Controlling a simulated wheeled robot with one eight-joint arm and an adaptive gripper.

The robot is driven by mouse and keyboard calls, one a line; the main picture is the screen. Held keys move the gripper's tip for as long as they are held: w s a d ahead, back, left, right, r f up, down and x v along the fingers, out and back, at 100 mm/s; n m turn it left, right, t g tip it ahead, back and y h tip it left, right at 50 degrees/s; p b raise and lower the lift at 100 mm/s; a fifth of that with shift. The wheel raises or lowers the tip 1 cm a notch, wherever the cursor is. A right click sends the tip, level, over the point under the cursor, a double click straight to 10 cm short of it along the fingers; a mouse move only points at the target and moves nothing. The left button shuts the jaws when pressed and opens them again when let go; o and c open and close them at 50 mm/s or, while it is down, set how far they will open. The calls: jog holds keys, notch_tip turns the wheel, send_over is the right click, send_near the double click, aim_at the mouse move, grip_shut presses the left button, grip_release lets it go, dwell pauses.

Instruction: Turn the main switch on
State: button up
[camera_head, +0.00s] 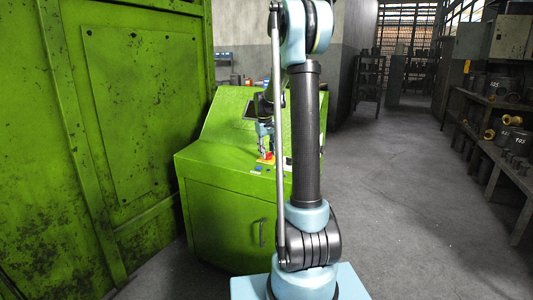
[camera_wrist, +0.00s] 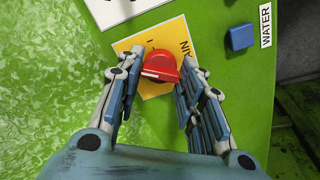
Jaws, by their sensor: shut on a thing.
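The main switch is a red rotary knob (camera_wrist: 162,68) on a yellow plate (camera_wrist: 152,90), part of whose lettering shows, set on the green control console. The knob's grip bar, with a pale edge, lies roughly crosswise in the wrist view. My gripper (camera_wrist: 163,62) has its two fingers on either side of the knob and is shut on it. Part of the plate is hidden by the fingers. In the head view my gripper (camera_head: 265,140) is down at the console top, partly behind my arm, and the knob is small there.
A blue square button (camera_wrist: 239,37) sits right of the switch beside a WATER label (camera_wrist: 266,26). The green console (camera_head: 225,160) stands against a large green machine wall (camera_head: 110,130). Shelves with metal parts (camera_head: 505,125) line the right; the floor between is clear.

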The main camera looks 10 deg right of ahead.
jog(key=m, duration=0.5)
jog(key=shift+w+m, duration=0.15)
jog(key=shift+m, duration=0.15)
jog(key=m, duration=0.5)
jog(key=shift+m, duration=0.3)
jog(key=o, duration=1.1)
jog(key=shift+c, duration=0.2)
notch_tip(320, 180, up, 12)
jog(key=s+a, duration=0.1)
jog(key=shift+s, duration=0.3)
jog(key=shift+s+f, duration=0.1)
jog(key=shift+f, duration=0.05)
